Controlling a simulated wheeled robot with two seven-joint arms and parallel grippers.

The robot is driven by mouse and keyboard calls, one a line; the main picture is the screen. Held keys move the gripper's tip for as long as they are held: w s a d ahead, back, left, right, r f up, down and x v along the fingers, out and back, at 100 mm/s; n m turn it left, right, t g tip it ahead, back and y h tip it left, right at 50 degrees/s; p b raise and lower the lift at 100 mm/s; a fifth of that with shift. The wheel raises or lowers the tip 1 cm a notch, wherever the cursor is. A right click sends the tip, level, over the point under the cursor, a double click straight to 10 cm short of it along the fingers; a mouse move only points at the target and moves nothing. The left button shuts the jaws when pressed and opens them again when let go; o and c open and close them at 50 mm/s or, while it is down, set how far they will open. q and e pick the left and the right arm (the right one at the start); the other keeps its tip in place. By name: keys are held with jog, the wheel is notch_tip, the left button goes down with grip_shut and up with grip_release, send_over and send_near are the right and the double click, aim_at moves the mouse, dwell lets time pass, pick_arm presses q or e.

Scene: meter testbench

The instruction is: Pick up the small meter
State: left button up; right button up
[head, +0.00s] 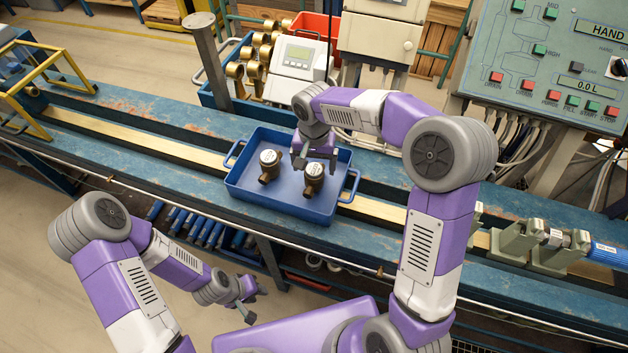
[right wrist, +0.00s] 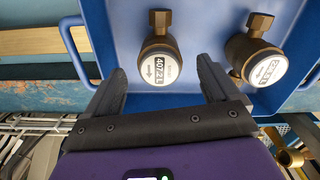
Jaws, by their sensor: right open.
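Two small brass meters with white round dials sit in a blue tray (head: 245,193). In the head view, one is the left meter (head: 270,165) and the other the right meter (head: 314,178). My right gripper (head: 315,160) is at the back side of the right meter. In the right wrist view this gripper (right wrist: 160,68) is open, with the right meter (right wrist: 160,66) between and just beyond its fingertips; contact cannot be told. The left meter (right wrist: 262,62) lies outside the fingers there. My left gripper (head: 246,292) hangs low in front of the bench; its jaws are unclear.
The tray stands on a blue bench (head: 160,150) with a pale rail. Behind it are a white device (head: 298,58) and a blue crate of brass meters (head: 235,72). A grey post (head: 207,55) stands behind left. Green clamp blocks (head: 515,243) are at right.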

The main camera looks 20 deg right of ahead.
notch_tip(320, 180, down, 6)
jog(key=shift+r+b, duration=0.15)
jog(key=shift+b, duration=0.3)
jog(key=c, duration=1.4)
jog(key=shift+r, duration=0.1)
jog(key=shift+c, duration=0.5)
